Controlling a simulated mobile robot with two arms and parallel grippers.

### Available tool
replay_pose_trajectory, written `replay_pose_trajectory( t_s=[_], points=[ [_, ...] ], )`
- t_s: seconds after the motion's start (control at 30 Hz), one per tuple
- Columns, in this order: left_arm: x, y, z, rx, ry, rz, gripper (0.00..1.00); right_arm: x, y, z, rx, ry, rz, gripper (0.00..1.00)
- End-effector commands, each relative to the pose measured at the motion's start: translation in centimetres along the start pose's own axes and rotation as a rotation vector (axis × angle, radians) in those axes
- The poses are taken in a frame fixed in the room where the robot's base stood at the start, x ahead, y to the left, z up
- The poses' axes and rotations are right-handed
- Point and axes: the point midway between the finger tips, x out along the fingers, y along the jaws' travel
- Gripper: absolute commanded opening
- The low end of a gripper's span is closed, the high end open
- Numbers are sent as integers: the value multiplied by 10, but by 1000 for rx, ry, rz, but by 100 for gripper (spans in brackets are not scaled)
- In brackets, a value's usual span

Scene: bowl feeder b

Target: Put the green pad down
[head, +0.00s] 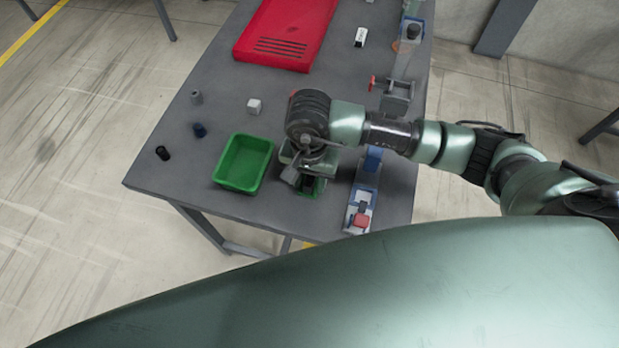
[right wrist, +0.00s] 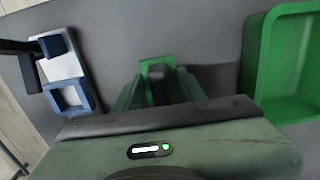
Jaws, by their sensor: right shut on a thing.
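My right gripper (head: 307,182) points down near the table's front edge, just right of the green bin. It also shows in the right wrist view (right wrist: 159,92), shut on the green pad (right wrist: 157,64), whose top end and dark middle show between the fingers. In the head view only a bit of green shows under the gripper. The pad is low, close to the grey table top (head: 200,165); I cannot tell whether it touches it. My left gripper is not in view.
A green bin (head: 233,183) stands left of the gripper, and a blue and white fixture (head: 352,212) with a red part stands to its right. Small dark cylinders (head: 200,130) and a white cube (head: 254,105) lie left. A red tray (head: 262,48) is at the back.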

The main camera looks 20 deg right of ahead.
Motion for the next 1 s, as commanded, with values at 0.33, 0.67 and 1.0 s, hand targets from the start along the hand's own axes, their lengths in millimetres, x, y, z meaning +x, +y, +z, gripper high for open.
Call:
replay_pose_trajectory(
  t_s=[0.33,0.67,1.0],
  points=[
    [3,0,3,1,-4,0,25,2,0,0,0,0,0,62],
    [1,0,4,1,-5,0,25,-5,-1,-1,0,1,-2,62],
    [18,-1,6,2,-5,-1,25,-72,-1,-1,-2,5,-6,62]
  ],
)
